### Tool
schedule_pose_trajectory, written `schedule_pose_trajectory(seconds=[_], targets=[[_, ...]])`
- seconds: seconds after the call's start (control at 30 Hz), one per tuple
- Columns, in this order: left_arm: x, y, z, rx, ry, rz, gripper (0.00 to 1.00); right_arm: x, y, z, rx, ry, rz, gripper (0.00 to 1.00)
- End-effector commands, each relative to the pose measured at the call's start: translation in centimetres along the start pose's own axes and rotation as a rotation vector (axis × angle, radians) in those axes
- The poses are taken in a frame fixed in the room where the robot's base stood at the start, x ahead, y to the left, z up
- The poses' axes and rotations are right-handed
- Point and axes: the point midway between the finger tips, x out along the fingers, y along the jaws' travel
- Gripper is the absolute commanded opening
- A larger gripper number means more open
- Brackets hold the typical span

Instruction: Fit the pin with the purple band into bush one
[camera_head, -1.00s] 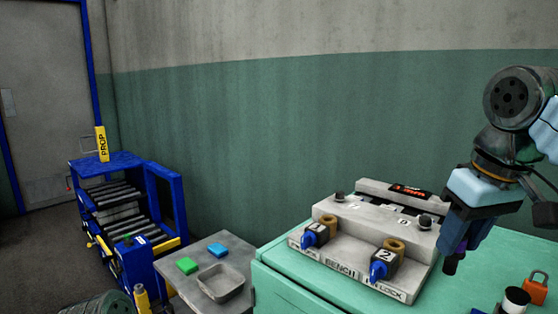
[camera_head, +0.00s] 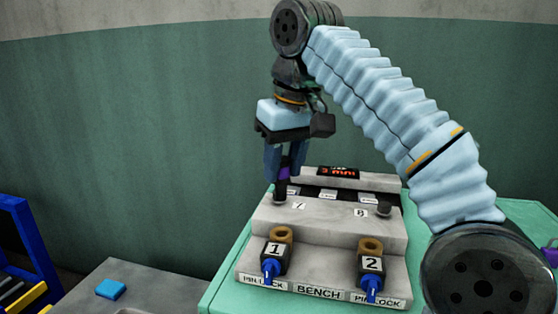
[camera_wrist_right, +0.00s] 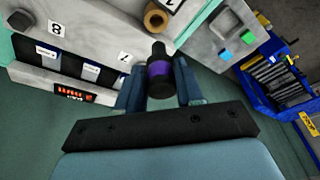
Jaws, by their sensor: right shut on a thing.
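My right gripper (camera_head: 284,170) is shut on the dark pin with the purple band (camera_head: 284,173), held roughly upright over the left of the bench block. In the wrist view the pin (camera_wrist_right: 159,72) sits between the fingers (camera_wrist_right: 158,88), purple band showing. Bush one (camera_head: 281,235) is a brown ring behind the block marked 1, nearer the camera than the pin. It also shows in the wrist view (camera_wrist_right: 156,16), just beyond the pin's end; the pin is not in it. Whether the pin's lower end touches the upper step is unclear. My left gripper is not in view.
A second brown bush (camera_head: 370,245) sits behind the block marked 2 (camera_head: 371,264). A dark knob (camera_head: 384,208) stands on the upper step near a label. The raised back with a red display (camera_head: 338,172) stands behind. A blue block (camera_head: 111,289) lies on the grey table.

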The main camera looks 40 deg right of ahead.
Motion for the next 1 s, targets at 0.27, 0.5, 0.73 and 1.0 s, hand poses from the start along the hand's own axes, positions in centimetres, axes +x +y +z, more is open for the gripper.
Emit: schedule_pose_trajectory(seconds=[0.27,0.5,0.73,1.0], targets=[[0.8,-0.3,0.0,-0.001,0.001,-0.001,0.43,0.9,0.0,0.2,0.003,0.001,0.000,0.05],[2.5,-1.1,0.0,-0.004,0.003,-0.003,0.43,3.2,0.0,0.8,0.003,0.000,0.001,0.05],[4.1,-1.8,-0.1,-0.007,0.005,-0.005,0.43,5.2,0.0,1.3,0.003,0.000,0.000,0.05],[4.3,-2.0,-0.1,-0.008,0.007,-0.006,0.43,5.7,0.0,1.4,0.003,0.001,0.000,0.05]])
